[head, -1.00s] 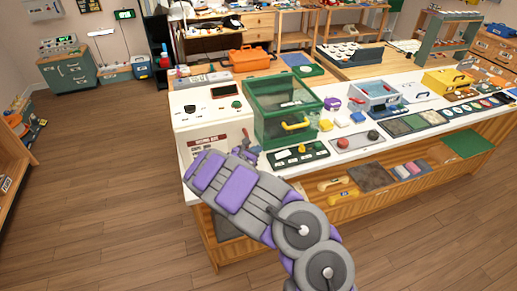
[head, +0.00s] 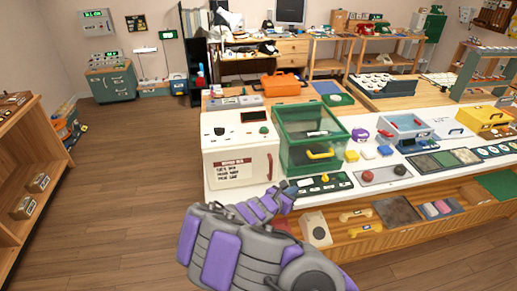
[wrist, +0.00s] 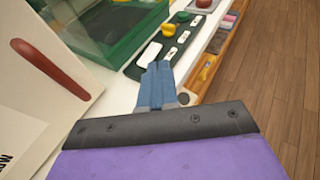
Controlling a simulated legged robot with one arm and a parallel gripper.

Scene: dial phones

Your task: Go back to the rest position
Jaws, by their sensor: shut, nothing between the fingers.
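The fingers point toward a dark green panel (wrist: 140,66) with a yellow knob and white labels on the white counter (wrist: 122,90). They overlap the panel's near end in the picture; I cannot tell how far above it they are. The arm hides part of the counter's front.
A white box (head: 238,165) with a red handle stands at the counter's left end. A green clear-sided case (head: 310,138) is beside it. A phone (head: 316,229) and yellow handsets (head: 356,214) lie on the lower shelf. A wooden shelf (head: 28,150) stands at left. Floor between is open.

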